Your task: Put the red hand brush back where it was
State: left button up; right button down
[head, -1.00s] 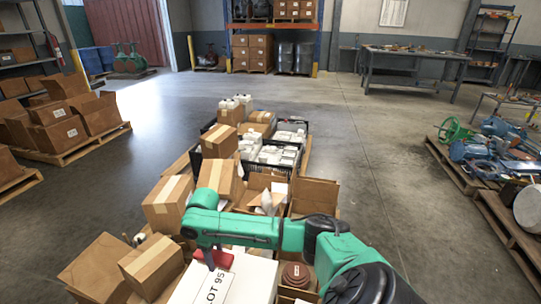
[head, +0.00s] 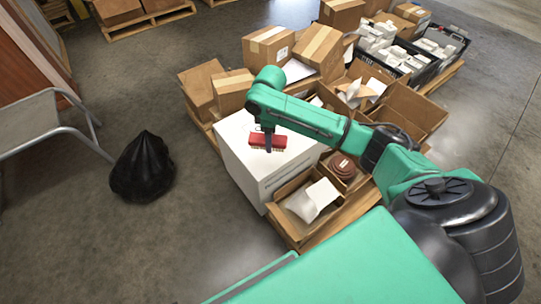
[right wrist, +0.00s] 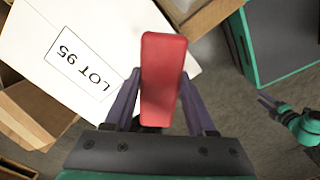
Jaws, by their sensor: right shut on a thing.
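The red hand brush (head: 262,140) is in my right gripper (head: 268,146), over the top of a white box (head: 240,160). In the right wrist view the red brush (right wrist: 162,75) lies lengthwise between the two purple fingers, which are shut on it. The white box also shows there, with its "LOT 95" label (right wrist: 80,60). I cannot tell whether the brush touches the box top. A small green arm end at the right of that view looks like my left gripper (right wrist: 268,103); its jaws are too small to read.
Cardboard boxes (head: 268,45) and open cartons (head: 415,108) crowd the pallet behind the white box. An open carton with a white bag (head: 312,202) stands in front. A black sack (head: 143,168) and a metal-framed stand (head: 30,125) are at left, with bare floor between.

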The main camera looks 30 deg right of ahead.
send_over(270, 160)
notch_tip(270, 160, down, 4)
jog(key=shift+w+f+b, duration=0.1)
jog(key=shift+f+b, duration=0.05)
jog(key=shift+b, duration=0.15)
notch_tip(270, 160, down, 3)
jog(key=shift+r+b, duration=0.1)
jog(key=shift+b, duration=0.4)
jog(key=shift+f, duration=0.35)
pick_arm(q)
jog(key=w+r, duration=0.1)
jog(key=w+d+r, duration=0.1)
jog(key=w, duration=0.1)
jog(key=shift+w+r, duration=0.2)
jog(key=shift+r, duration=0.2)
pick_arm(e)
jog(key=shift+r, duration=0.1)
jog(key=shift+c, duration=1.1)
grip_release()
